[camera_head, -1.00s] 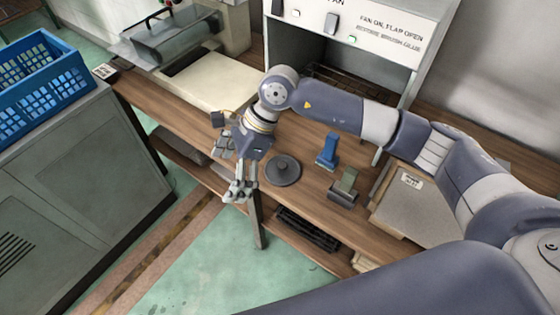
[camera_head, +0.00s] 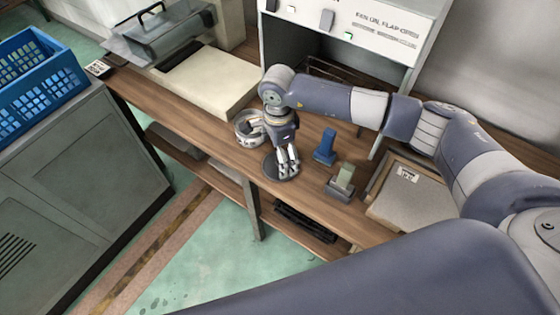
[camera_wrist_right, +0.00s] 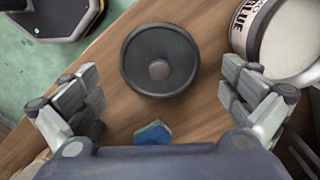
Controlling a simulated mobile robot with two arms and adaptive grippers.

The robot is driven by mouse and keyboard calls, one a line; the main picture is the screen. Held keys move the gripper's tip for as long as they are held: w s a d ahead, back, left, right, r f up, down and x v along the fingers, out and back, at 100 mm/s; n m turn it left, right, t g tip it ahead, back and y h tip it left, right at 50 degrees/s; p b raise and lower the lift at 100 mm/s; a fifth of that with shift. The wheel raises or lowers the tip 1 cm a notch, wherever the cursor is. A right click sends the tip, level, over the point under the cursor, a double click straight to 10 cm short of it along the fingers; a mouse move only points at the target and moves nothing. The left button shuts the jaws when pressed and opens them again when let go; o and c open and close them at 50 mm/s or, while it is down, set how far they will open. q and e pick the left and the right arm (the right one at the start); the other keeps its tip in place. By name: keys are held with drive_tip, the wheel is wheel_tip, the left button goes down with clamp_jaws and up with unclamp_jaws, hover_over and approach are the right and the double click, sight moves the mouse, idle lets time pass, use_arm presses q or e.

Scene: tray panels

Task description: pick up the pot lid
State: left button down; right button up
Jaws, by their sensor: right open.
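The pot lid is a dark grey disc (camera_head: 271,169) lying on the wooden bench near its front edge. In the right wrist view the lid (camera_wrist_right: 136,67) lies flat, with a round knob (camera_wrist_right: 159,69) at its centre. My right gripper (camera_head: 289,170) is over the lid in the head view and hides part of it. In the wrist view its two fingers are spread wide and empty, with the lid beyond them and between their lines. I cannot tell the height of the fingertips above the lid. My left gripper is not in view.
A white round container (camera_head: 241,128) stands close behind the lid; it also shows in the wrist view (camera_wrist_right: 243,30). A blue block-like object (camera_head: 325,149) and a grey-green one (camera_head: 341,184) stand to the right. A wooden tray (camera_head: 376,190) lies further right.

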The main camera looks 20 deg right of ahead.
drive_tip(key=shift+f, duration=1.65)
drive_tip(key=shift+c, duration=0.6)
drive_tip(key=c, duration=0.9)
drive_tip(key=shift+s+r, duration=0.1)
drive_tip(key=shift+s, duration=0.15)
drive_tip(key=c, duration=0.4)
drive_tip(key=shift+c, duration=0.2)
